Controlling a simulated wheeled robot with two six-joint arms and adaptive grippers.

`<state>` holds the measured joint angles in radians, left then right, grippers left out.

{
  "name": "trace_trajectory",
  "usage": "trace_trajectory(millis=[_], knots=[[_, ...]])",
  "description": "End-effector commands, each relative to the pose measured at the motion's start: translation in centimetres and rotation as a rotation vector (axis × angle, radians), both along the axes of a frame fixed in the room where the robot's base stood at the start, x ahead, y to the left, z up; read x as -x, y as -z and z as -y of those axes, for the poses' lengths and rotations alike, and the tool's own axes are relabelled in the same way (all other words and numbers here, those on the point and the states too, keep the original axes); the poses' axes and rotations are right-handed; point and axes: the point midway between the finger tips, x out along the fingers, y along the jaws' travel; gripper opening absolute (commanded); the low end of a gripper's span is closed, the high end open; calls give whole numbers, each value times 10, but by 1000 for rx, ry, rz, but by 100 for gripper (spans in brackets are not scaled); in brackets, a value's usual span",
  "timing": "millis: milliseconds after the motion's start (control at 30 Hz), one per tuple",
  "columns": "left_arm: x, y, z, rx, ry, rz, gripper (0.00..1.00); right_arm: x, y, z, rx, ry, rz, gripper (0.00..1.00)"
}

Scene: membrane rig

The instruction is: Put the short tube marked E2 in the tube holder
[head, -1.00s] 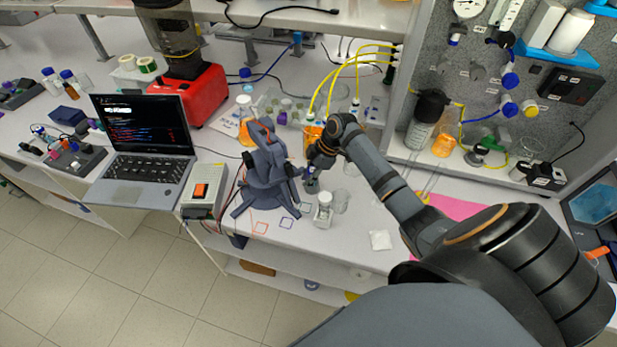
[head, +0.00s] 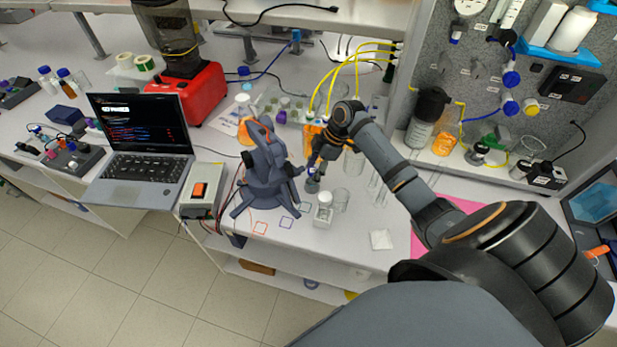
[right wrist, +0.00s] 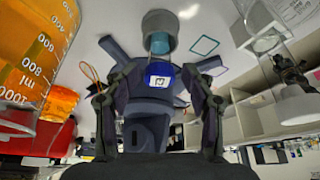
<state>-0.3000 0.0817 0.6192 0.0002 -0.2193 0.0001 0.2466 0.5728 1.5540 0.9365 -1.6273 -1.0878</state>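The short tube (right wrist: 160,75) is blue and carries a small white label; the mark on it is too small to read. My right gripper (right wrist: 160,68) is shut on it, one finger on each side. In the head view my right gripper (head: 314,166) is low over the bench, right of a dark blue-grey stand. A small grey round holder (head: 312,186) stands below the tube. In the right wrist view, which is upside down, the grey holder (right wrist: 160,22) with a teal part lies in line with the tube. Whether the tube touches it cannot be told. My left gripper is out of view.
The dark blue-grey stand (head: 267,170) is close on the left. A small white-lidded jar (head: 323,210) and glass beakers (head: 353,163) stand close on the right. An orange-filled beaker (right wrist: 40,50) is near the gripper. The bench front holds coloured square outlines.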

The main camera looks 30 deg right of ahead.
Motion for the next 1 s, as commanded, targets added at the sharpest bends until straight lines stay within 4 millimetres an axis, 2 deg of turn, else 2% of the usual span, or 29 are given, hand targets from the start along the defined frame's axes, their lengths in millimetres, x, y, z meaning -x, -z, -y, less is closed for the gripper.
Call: trace_trajectory(millis=[100,200,333,500,1000], knots=[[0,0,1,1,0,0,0,5,-28,12,7,-1,2,53],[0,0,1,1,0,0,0,9,-48,19,7,-2,0,53],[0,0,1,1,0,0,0,12,-65,25,2,-1,0,53],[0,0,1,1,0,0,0,13,-72,27,0,-2,-3,53],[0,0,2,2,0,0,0,13,-72,27,-1,-2,-1,53]])
